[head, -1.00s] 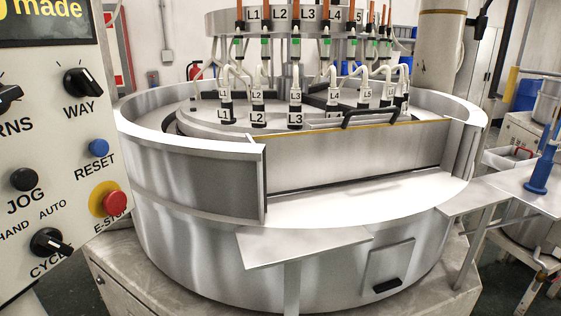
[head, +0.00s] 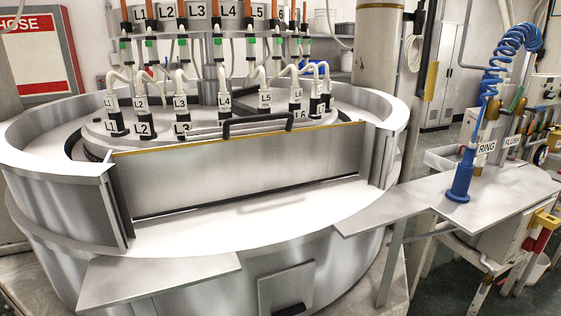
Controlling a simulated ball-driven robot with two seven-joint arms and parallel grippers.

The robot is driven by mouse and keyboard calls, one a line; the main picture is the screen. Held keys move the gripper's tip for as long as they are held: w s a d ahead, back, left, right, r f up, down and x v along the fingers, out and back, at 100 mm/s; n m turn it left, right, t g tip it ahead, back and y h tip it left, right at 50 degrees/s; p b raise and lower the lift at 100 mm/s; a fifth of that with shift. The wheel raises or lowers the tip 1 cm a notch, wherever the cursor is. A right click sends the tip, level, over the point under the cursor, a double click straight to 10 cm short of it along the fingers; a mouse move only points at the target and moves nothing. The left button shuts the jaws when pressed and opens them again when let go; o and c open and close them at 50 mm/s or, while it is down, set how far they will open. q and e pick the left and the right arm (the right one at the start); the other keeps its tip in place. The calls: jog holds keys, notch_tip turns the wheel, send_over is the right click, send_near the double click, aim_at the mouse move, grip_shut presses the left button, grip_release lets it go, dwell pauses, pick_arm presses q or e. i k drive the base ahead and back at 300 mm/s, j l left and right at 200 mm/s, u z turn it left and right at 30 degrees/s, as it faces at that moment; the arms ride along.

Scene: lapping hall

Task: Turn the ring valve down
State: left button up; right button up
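A small white label reading RING (head: 487,147) shows at the right, beside a label reading FLUSH (head: 513,141). Brass-coloured fittings (head: 492,108) stand just above the RING label, and a green handle (head: 517,98) is to their right. The ring valve's own handle and its setting are too small and crowded to make out. Neither of my grippers is in view.
A large round steel machine (head: 240,255) fills the left and middle. A steel side table (head: 485,192) at the right carries a blue tool (head: 460,180) beneath a coiled blue hose (head: 507,45). A yellow-and-red part (head: 541,228) is at the right edge.

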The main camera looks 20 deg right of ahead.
aim_at(510, 112)
jog(key=l+z, duration=0.1)
jog(key=z, duration=0.35)
jog(key=i+l+z, duration=0.1)
jog(key=z, duration=0.8)
jog(key=i+z, duration=0.15)
jog(key=z, duration=0.3)
